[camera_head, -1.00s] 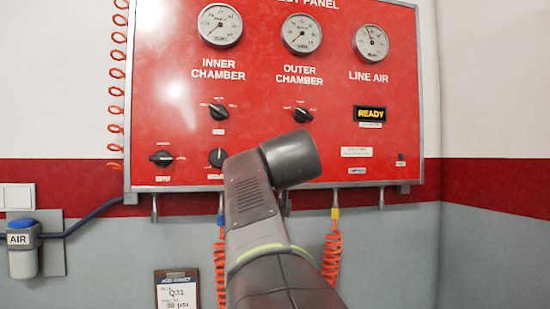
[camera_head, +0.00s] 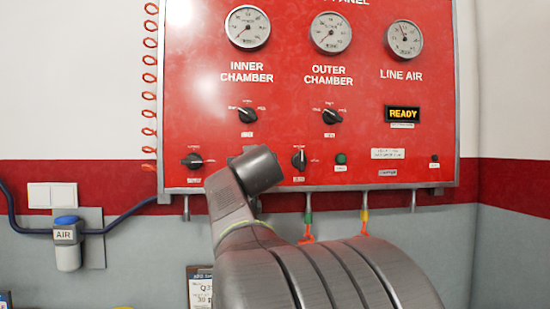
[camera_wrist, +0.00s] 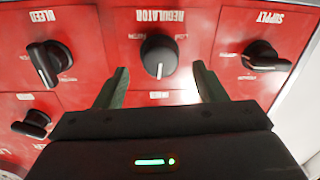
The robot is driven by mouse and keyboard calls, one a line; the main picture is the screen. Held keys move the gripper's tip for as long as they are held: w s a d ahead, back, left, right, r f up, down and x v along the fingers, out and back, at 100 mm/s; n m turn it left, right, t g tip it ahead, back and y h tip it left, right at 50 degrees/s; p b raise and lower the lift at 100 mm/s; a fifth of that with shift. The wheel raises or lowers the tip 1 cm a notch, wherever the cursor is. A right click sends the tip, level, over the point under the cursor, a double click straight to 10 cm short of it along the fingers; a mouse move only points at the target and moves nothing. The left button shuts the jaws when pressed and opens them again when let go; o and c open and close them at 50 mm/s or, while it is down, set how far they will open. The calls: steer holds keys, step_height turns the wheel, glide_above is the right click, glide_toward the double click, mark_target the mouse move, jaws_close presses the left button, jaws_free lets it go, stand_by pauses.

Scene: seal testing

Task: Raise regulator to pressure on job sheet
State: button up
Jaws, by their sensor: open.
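The regulator knob (camera_wrist: 158,57) is round and black with a white pointer line, under an upside-down REGULATOR label in the wrist view. My gripper (camera_wrist: 161,72) is open, one finger on each side of the knob in the picture; contact cannot be told. In the head view my arm hides the regulator knob and my fingers. The job sheet (camera_head: 199,288) is on a clipboard at the bottom, partly covered by my arm; its pressure figure is cut off. The inner chamber gauge (camera_head: 247,27), outer chamber gauge (camera_head: 331,31) and line air gauge (camera_head: 404,39) sit high on the red panel (camera_head: 290,95).
The supply knob (camera_wrist: 262,56) and bleed knob (camera_wrist: 47,62) flank the regulator. Two selector knobs, inner (camera_head: 247,114) and outer (camera_head: 331,116), sit higher. A READY display (camera_head: 402,114) glows. Orange hoses hang below the panel. An AIR unit (camera_head: 67,243) is at lower left.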

steer(key=shift+p+x, duration=0.45)
steer(key=shift+x, duration=1.6)
steer(key=c, duration=1)
steer(key=shift+o, duration=0.2)
steer(key=shift+f, duration=0.1)
